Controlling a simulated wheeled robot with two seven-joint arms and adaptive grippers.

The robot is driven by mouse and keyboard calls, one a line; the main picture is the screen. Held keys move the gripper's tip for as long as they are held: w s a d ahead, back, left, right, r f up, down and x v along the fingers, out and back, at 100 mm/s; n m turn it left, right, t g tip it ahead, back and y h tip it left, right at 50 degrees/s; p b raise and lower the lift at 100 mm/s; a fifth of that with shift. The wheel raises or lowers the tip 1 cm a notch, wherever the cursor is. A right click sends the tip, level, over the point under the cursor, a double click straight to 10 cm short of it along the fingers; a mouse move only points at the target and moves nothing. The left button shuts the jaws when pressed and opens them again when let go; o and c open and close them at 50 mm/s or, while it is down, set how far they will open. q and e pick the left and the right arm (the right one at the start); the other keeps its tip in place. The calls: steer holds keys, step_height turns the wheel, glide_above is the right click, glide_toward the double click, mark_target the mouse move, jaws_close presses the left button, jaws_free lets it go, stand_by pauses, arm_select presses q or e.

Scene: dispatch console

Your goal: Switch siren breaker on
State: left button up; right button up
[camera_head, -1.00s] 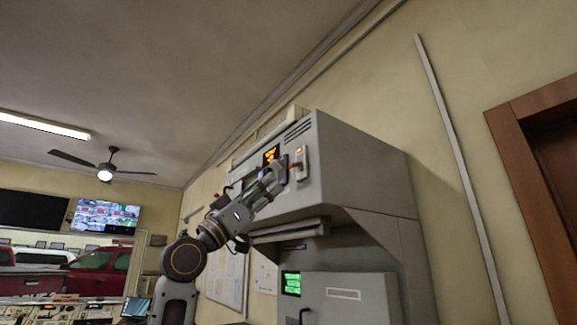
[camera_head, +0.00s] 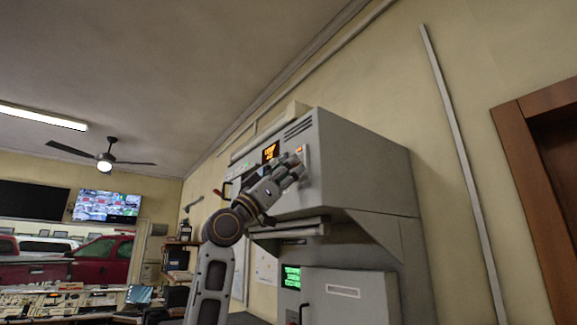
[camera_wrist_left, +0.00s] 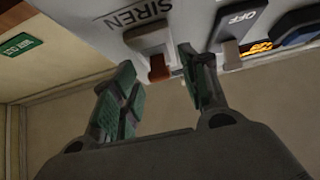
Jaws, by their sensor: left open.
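The siren breaker (camera_wrist_left: 151,40) shows in the left wrist view as a light housing with a reddish-brown lever tip, beside the printed word SIREN. In the head view, the breaker (camera_head: 300,150) is on the upper face of the grey cabinet (camera_head: 362,160), partly hidden by my gripper. My left gripper (camera_head: 294,168) is raised against that face. In the wrist view, the left gripper (camera_wrist_left: 157,66) is open, with a finger on either side of the lever tip. I cannot tell whether either finger touches it. My right gripper is not in view.
A neighbouring switch (camera_wrist_left: 230,45) marked OFF sits right of the siren breaker, close to one finger. An orange display (camera_head: 271,151) is left of the breaker. A ledge (camera_head: 288,230) juts out below my gripper. A green screen (camera_head: 291,277) is lower down.

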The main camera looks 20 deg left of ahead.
arm_select(q)
steer(key=shift+w+d+r, duration=0.15)
steer(key=shift+r, duration=0.1)
jaws_close()
stand_by(0.3)
